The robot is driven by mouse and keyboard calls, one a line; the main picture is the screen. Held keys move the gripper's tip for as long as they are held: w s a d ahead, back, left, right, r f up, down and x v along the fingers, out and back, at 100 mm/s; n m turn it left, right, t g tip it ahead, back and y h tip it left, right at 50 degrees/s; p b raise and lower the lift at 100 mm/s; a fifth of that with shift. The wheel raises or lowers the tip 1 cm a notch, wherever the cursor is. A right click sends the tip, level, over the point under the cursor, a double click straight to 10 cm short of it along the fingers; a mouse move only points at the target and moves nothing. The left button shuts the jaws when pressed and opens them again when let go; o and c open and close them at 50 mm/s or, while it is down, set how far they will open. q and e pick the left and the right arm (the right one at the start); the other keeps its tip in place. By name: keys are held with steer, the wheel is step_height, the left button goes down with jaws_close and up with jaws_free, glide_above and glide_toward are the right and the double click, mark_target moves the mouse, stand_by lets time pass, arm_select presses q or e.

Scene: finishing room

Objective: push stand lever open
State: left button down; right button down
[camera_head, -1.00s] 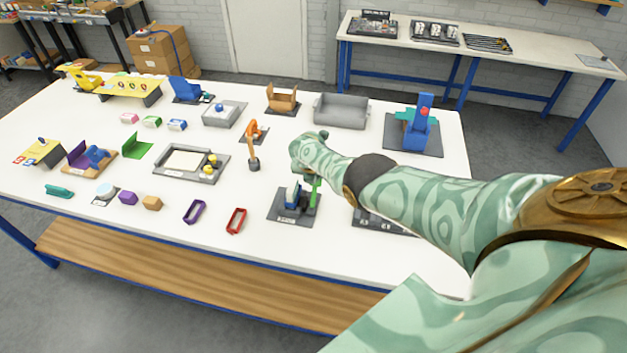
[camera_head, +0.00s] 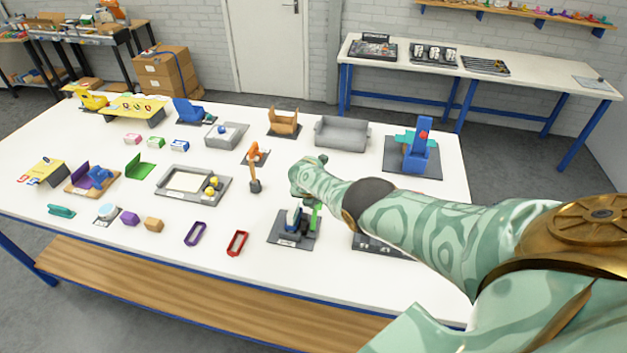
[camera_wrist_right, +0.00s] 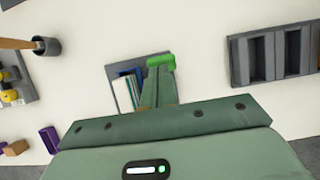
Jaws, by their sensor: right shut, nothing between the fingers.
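The stand is a small dark grey base (camera_head: 280,240) near the front right of the white table, with a blue and white block on it. Its green lever (camera_head: 314,217) rises on the right side of the base. My right gripper (camera_head: 311,200) is shut and empty, pointing down right at the lever's top. The fingers hide part of the stand. My left gripper is not in view.
A dark slotted tray (camera_wrist_right: 272,55) lies right of the stand, partly under my right arm.

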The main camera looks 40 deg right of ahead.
steer(key=w+d+r+p+v, duration=0.1)
steer(key=p+v, duration=0.8)
steer(key=v, duration=0.3)
steer(key=shift+d, duration=0.3)
steer(key=shift+w, duration=0.15)
